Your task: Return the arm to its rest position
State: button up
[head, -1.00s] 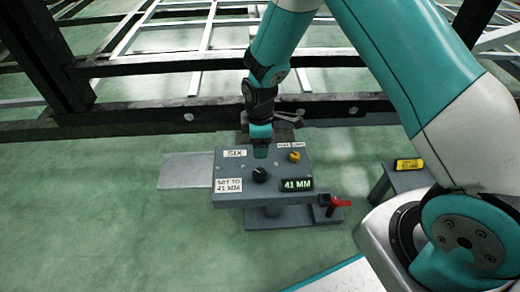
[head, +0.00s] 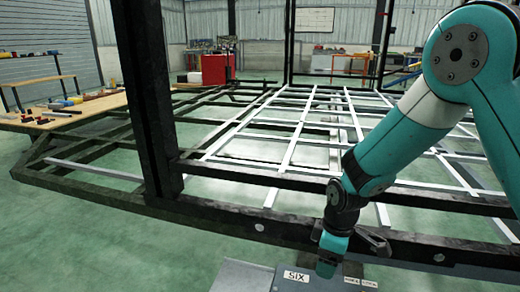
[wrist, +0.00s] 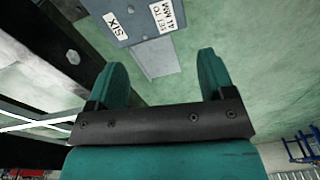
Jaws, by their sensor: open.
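My arm reaches down from the right side of the head view. My gripper (head: 327,264) is low in that view, at the back edge of the grey SIX panel (head: 320,286). In the wrist view my gripper (wrist: 162,78) shows two teal fingers spread apart with nothing between them. The panel (wrist: 140,35) shows beyond the fingertips there, with its SIX and SET TO 41 MM labels. In the head view most of the panel is cut off by the bottom edge, so its knobs and display are out of view.
Black chassis beams (head: 235,218) run behind the gripper, with a thick black post (head: 152,110) left of centre. White rails (head: 285,150) lie beyond. A wooden bench (head: 98,105) with tools stands far left and a red cabinet (head: 217,68) at the back. Green floor is open at lower left.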

jog(key=s+a+r+m+y+p, duration=0.25)
jog(key=s+r+m, duration=0.35)
jog(key=s+r, duration=1.65)
notch_tip(320, 180, up, 32)
jog(key=p, duration=3.2)
jog(key=shift+y, duration=0.35)
jog(key=shift+a+r, duration=0.1)
